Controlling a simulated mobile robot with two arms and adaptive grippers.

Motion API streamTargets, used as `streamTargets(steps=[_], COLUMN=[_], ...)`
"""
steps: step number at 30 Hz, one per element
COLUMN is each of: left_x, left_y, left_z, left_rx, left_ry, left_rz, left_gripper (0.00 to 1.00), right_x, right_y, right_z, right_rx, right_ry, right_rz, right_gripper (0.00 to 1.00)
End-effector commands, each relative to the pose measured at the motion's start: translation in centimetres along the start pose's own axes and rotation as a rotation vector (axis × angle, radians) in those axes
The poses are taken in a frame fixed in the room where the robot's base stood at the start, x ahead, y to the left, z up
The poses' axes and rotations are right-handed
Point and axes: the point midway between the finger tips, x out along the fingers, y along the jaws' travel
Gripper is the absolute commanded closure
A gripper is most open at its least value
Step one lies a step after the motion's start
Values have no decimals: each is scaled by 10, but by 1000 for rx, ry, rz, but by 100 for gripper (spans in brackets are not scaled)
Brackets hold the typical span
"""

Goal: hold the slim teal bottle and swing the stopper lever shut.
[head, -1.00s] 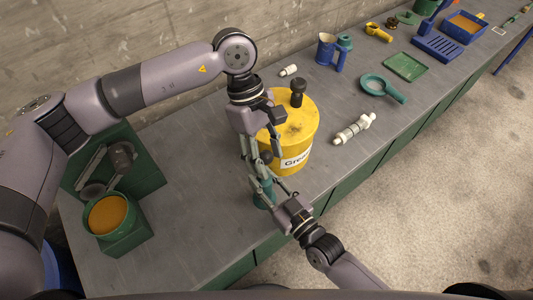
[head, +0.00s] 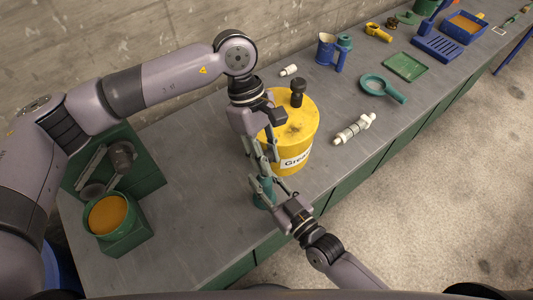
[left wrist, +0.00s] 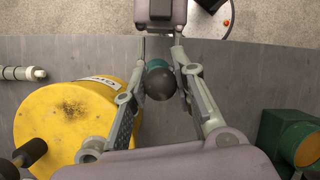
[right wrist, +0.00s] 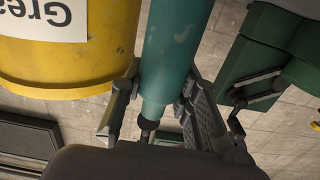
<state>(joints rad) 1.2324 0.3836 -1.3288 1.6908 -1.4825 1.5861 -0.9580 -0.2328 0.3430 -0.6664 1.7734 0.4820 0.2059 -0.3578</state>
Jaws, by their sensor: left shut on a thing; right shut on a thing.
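The slim teal bottle (head: 263,196) stands upright near the front edge of the bench, mostly covered by my grippers in the head view. In the right wrist view its smooth teal body (right wrist: 169,50) fills the middle, picture upside down. My right gripper (head: 266,190) is shut on the bottle from the front right. My left gripper (head: 262,158) points down from above and is shut on the dark round knob at the bottle's top. The left wrist view shows this knob (left wrist: 160,84) between the fingers, with teal just behind it. The stopper lever's exact angle is hidden.
A yellow grease tub (head: 300,125) stands close beside the bottle and both grippers. A green stand with an orange-filled cup (head: 108,215) is at the left. A white cylindrical part (head: 353,129) lies to the right. Bench between stand and bottle is clear.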

Motion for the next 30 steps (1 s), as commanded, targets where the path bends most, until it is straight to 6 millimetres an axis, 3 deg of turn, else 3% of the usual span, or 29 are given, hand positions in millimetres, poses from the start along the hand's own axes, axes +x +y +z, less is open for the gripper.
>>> streamTargets(steps=[19, 30], left_x=[2, 18], left_y=[0, -4], left_z=[2, 15], left_rx=[1, 6], left_ry=[28, 248], left_rz=[7, 67], left_gripper=[100, 100], right_x=[0, 0], right_y=[0, 0], right_z=[1, 1], right_rx=[-3, -3], right_ry=[-2, -2], right_rz=[0, -1], right_gripper=[100, 100])
